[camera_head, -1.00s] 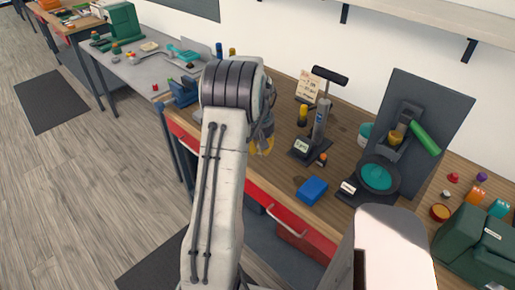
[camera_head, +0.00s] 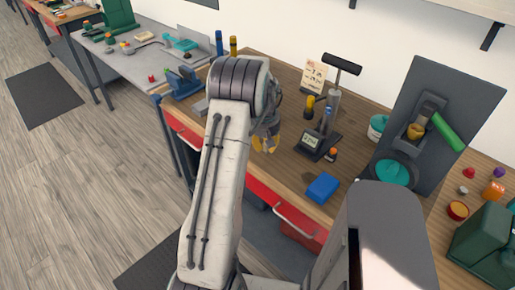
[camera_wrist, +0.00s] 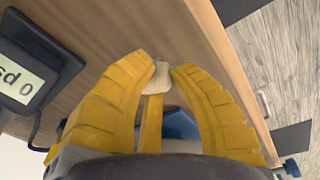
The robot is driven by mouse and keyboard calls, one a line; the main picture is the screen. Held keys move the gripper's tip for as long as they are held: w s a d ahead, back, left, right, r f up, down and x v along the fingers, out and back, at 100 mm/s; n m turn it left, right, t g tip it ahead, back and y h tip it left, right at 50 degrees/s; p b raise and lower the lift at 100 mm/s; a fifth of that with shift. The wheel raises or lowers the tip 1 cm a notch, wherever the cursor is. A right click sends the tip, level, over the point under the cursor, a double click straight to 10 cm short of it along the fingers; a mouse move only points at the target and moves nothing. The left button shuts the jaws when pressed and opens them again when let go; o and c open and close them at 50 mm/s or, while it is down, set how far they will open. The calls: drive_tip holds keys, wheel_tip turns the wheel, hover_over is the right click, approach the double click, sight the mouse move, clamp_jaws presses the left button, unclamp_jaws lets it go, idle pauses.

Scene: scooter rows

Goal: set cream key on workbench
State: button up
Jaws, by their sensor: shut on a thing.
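The cream key (camera_wrist: 157,79) is held between the yellow fingertips of my gripper (camera_wrist: 162,66) in the wrist view. My gripper (camera_head: 265,143) hangs over the front part of the wooden workbench (camera_head: 285,172) in the head view. The workbench top (camera_wrist: 135,38) also shows behind the fingers in the wrist view. The key is too small or hidden to make out in the head view. I cannot tell the exact gap between key and bench top.
A pump stand with a display (camera_head: 310,141) stands right of my gripper, and a blue box (camera_head: 322,187) lies near the front edge. A blue vise (camera_head: 184,82) is at the left end. A dark upright panel (camera_head: 440,110) stands farther right. Bare wood lies between.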

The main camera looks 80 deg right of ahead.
drive_tip(key=shift+w+f, duration=0.1)
drive_tip(key=shift+f, duration=0.2)
drive_tip(key=shift+s, duration=0.2)
drive_tip(key=shift+f, duration=0.1)
drive_tip(key=shift+f, duration=0.15)
drive_tip(key=o, duration=0.8)
drive_tip(key=shift+r, duration=0.2)
